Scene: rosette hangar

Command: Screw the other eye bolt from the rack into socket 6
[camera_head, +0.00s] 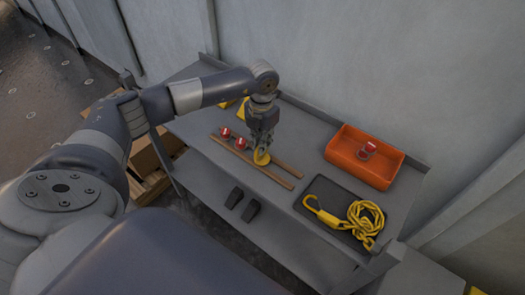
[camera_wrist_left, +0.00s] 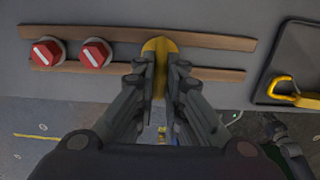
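The rack is two parallel wooden rails (camera_head: 281,166) on the grey table, also in the left wrist view (camera_wrist_left: 215,41). A yellow eye bolt (camera_head: 261,157) stands at the rails; its ring shows in the left wrist view (camera_wrist_left: 158,47). My left gripper (camera_head: 262,146) points down over it. In the left wrist view its fingers (camera_wrist_left: 159,72) are on either side of the eye bolt, with yellow filling the gap, and look closed on it. Its lower end is hidden. No socket 6 can be made out.
Two red-topped pieces (camera_wrist_left: 48,52) (camera_wrist_left: 95,52) sit at the rails, left of the gripper. A dark tray (camera_head: 322,187) carries a yellow chain with a hook (camera_head: 364,220). Yellow pieces (camera_head: 243,109) lie behind the gripper.

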